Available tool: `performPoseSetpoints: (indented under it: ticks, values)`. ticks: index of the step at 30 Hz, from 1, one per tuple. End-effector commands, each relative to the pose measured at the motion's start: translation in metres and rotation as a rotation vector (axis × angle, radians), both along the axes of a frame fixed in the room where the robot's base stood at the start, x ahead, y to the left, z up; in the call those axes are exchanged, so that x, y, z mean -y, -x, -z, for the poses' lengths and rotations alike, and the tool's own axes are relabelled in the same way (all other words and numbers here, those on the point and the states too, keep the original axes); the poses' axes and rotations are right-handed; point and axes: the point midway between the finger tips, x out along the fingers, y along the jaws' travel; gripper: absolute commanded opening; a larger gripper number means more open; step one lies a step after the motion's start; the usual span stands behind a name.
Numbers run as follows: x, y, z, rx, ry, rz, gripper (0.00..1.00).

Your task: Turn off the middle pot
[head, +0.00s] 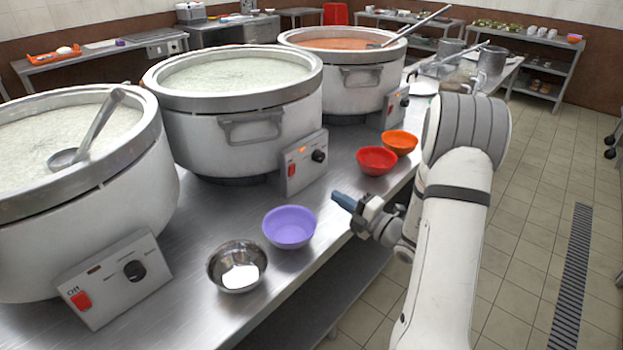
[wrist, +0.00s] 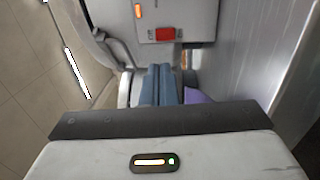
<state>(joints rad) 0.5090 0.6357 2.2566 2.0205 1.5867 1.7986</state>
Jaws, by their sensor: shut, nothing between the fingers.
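The middle pot (head: 200,133) is a large white stockpot of pale congee. Its control box (head: 303,163) on the front has a lit orange lamp (head: 301,149), a red switch (head: 291,169) and a black knob (head: 319,156). My gripper (head: 336,196) is shut and empty, its blue fingers pointing toward the box from the right, apart from it. In the wrist view the shut fingers (wrist: 158,70) lie below a control box with a red switch (wrist: 165,34) and a lit orange lamp (wrist: 138,11). The knob is not clear there.
A purple bowl (head: 289,227), a metal bowl (head: 237,265), a red bowl (head: 377,160) and an orange bowl (head: 399,142) stand along the steel counter's front. The left pot (head: 75,215) and right pot (head: 345,85) flank the middle one. The tiled floor (head: 530,210) at right is clear.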

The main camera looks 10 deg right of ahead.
Motion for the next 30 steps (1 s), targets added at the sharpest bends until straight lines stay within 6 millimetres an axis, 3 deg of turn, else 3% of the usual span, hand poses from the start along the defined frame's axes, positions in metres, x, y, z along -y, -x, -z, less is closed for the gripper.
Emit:
performPoseSetpoints:
  ticks: [5, 18, 24, 30]
  values:
    - [-0.013, -0.016, -0.003, 0.002, 0.003, -0.005, 0.00]
    - [-0.066, -0.088, -0.014, 0.002, 0.003, -0.004, 0.00]
    - [-0.078, -0.106, -0.016, 0.001, 0.002, -0.002, 0.00]
    - [-0.081, -0.111, -0.017, 0.000, 0.001, 0.000, 0.00]
